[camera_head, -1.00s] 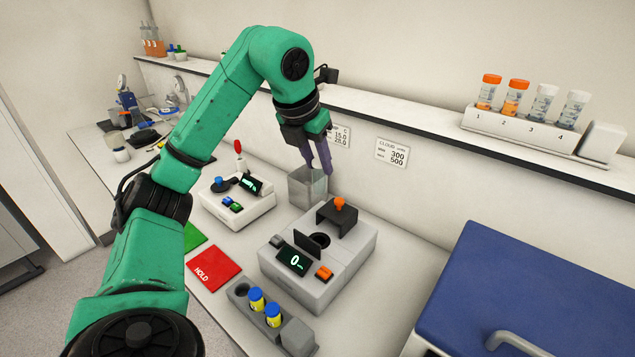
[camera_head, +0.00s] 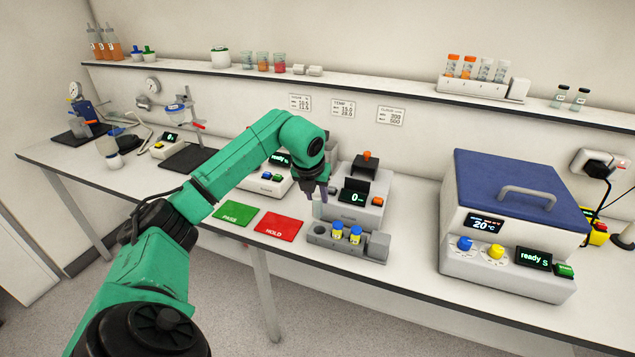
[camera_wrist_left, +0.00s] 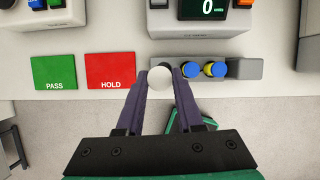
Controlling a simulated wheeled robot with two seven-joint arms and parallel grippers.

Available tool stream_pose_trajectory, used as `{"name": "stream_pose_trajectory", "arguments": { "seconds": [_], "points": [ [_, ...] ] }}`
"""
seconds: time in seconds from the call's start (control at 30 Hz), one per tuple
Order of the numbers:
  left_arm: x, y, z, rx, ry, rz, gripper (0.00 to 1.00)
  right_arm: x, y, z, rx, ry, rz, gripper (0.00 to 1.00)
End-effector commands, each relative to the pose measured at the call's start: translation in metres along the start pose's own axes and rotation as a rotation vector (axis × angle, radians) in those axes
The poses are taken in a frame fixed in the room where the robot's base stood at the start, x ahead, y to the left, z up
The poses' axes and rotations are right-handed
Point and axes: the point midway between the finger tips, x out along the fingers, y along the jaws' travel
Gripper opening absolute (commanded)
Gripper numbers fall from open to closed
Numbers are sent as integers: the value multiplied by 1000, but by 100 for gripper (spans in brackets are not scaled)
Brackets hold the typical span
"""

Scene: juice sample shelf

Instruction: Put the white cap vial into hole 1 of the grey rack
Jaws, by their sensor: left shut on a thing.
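My left gripper (camera_head: 319,190) is shut on the white cap vial (camera_head: 317,210). In the left wrist view the vial's round white cap (camera_wrist_left: 160,82) sits between the purple fingertips (camera_wrist_left: 162,74). The grey rack (camera_head: 345,246) stands at the front of the bench. Two vials with blue caps stand in it, a left one (camera_head: 337,230) and a right one (camera_head: 355,235). The vial I hold is upright at the rack's left end, by the empty left hole. I cannot tell whether its bottom is in the hole. The right gripper is not in view.
A grey meter with a display (camera_head: 353,196) stands close behind the rack. The red HOLD mat (camera_head: 279,226) and green PASS mat (camera_head: 236,214) lie to the left. A blue-lidded box (camera_head: 515,190) stands right. Bare bench lies between the rack and that box.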

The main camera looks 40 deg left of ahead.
Motion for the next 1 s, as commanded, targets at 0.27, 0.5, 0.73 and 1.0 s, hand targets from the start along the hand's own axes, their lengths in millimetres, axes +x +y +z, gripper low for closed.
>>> {"name": "stream_pose_trajectory", "arguments": {
  "seconds": [0.27,0.5,0.73,1.0],
  "points": [
    [12,1,-4,-4,-2,2,0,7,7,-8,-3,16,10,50],
    [30,1,-11,-3,-2,3,0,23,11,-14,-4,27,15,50],
    [46,1,-18,-3,-1,2,0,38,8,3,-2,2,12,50],
    [45,0,-16,-3,-2,3,0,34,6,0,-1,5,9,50]
  ]
}}
